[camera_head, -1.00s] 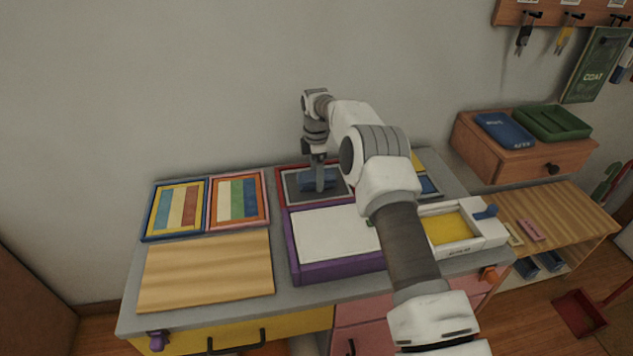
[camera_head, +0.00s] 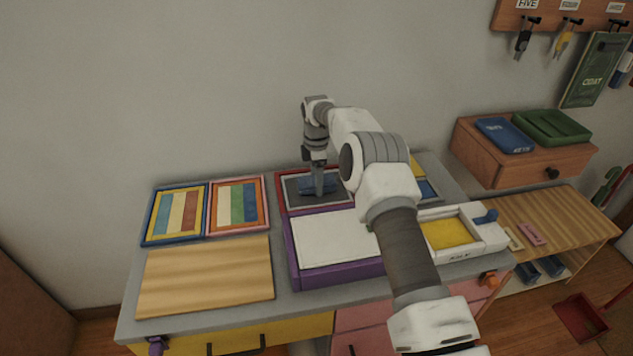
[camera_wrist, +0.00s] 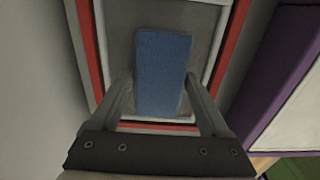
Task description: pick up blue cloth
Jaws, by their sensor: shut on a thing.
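The blue cloth (camera_wrist: 162,70) is a blue block-like shape in the wrist view, lying over the grey inside of a red-rimmed tray (camera_wrist: 237,35). My gripper (camera_wrist: 160,88) has one finger on each side of the cloth and is shut on it. In the head view the cloth (camera_head: 309,187) is partly hidden behind my gripper (camera_head: 319,190), which points straight down into the tray (camera_head: 281,188). I cannot tell whether the cloth touches the tray's floor.
A purple box (camera_head: 335,272) with a white top stands just in front of the tray. Two striped frames (camera_head: 148,224) (camera_head: 212,218) and a wooden board (camera_head: 205,272) lie to the left. A white box (camera_head: 478,240) with a yellow inside is at the right. The wall is close behind.

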